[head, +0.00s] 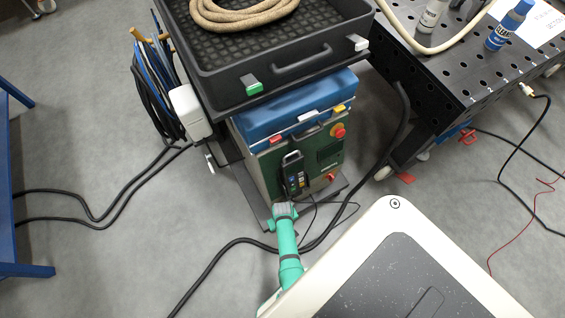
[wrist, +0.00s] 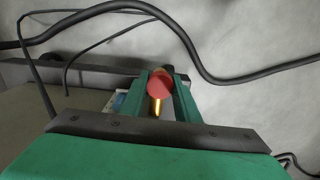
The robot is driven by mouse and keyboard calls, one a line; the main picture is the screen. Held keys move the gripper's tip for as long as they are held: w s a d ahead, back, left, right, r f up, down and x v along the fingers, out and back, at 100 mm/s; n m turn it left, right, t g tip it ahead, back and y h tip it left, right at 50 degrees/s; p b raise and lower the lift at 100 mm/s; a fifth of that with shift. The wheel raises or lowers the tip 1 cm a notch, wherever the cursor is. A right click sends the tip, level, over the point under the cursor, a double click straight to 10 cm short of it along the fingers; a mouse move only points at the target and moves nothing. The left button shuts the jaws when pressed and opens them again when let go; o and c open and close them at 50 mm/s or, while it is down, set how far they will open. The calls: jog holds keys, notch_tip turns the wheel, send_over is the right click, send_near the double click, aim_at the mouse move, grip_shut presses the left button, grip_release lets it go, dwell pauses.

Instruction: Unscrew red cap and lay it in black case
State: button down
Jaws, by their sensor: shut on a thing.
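My gripper (head: 284,210) is low in front of the machine on the cart in the head view. In the wrist view its two green fingers (wrist: 160,88) are shut on the red cap (wrist: 160,80). A narrow gold-coloured piece (wrist: 158,106) shows against the cap between the fingers. I cannot tell whether the cap is still joined to anything. The held cap cannot be made out in the head view. The black case (head: 225,92) lies open on the cart's top shelf, above and beyond my gripper, with a coil of tan rope (head: 240,18) inside.
Below the case are a blue box (head: 290,108) and a green-fronted machine (head: 328,155) with red knobs. A black hand unit (head: 293,173) hangs on its front. Black cables (head: 215,275) run across the floor. A perforated table (head: 455,70) stands right.

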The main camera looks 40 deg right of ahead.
jog(key=shift+w+a+n, duration=0.1)
jog(key=shift+w+n, duration=0.05)
jog(key=shift+n, duration=0.65)
jog(key=shift+r, duration=0.15)
jog(key=shift+s+r, duration=0.2)
jog(key=shift+r, duration=0.35)
jog(key=shift+w+r, duration=0.1)
jog(key=shift+r, duration=1.7)
